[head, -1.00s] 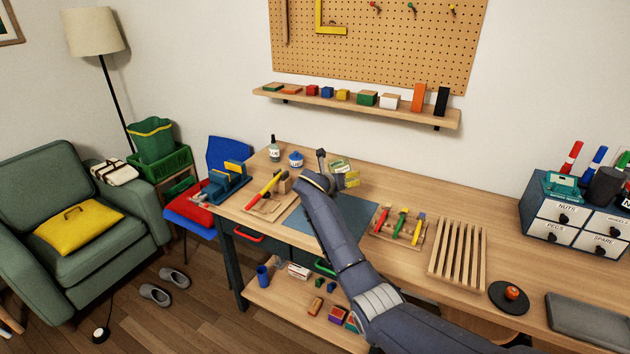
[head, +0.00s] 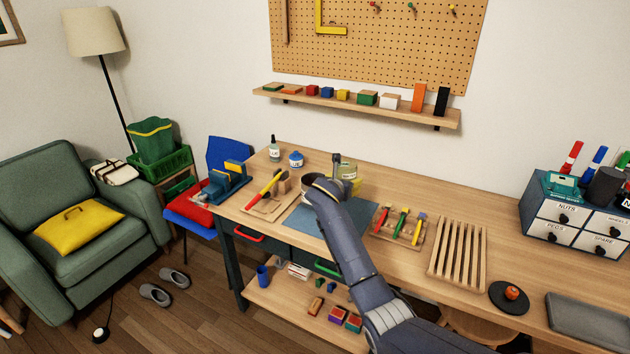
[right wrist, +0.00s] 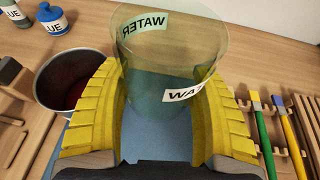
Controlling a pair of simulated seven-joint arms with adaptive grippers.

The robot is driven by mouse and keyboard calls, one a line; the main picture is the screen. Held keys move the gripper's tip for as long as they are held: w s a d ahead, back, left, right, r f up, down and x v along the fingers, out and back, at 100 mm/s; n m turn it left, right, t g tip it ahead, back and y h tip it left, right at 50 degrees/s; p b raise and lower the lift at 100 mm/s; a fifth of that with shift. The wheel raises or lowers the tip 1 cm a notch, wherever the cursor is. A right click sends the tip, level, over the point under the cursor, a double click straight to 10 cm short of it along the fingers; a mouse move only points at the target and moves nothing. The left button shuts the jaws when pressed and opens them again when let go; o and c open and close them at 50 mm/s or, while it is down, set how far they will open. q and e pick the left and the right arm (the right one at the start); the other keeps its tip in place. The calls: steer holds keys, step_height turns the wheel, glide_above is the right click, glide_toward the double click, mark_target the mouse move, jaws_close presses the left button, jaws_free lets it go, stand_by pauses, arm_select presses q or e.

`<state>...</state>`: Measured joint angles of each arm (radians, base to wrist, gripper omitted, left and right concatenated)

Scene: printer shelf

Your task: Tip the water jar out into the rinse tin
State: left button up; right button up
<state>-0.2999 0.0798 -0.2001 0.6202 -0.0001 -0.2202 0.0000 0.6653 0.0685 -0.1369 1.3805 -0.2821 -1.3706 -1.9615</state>
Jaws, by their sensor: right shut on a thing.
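The water jar (right wrist: 150,50) is clear, with white WATER labels, and stands between the yellow fingers of my right gripper (right wrist: 164,85), which is shut on it. In the head view the jar (head: 348,171) looks roughly upright, above the far part of the blue mat, with my right gripper (head: 350,186) around it. The rinse tin (right wrist: 50,92) is a round metal tin, dark red inside, left of the jar and apart from it. In the head view the tin (head: 307,187) is partly hidden by my right wrist. The water level is unclear. My left gripper is out of view.
A blue glue pot (head: 296,159) and a small bottle (head: 274,149) stand at the back left. A wooden holder (head: 268,198) with a red-and-yellow tool lies left of the tin. A rack of coloured-handled tools (head: 400,226) lies right of the blue mat (head: 352,217).

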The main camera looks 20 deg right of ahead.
mark_target(346, 171)
steer(key=shift+r, duration=2.35)
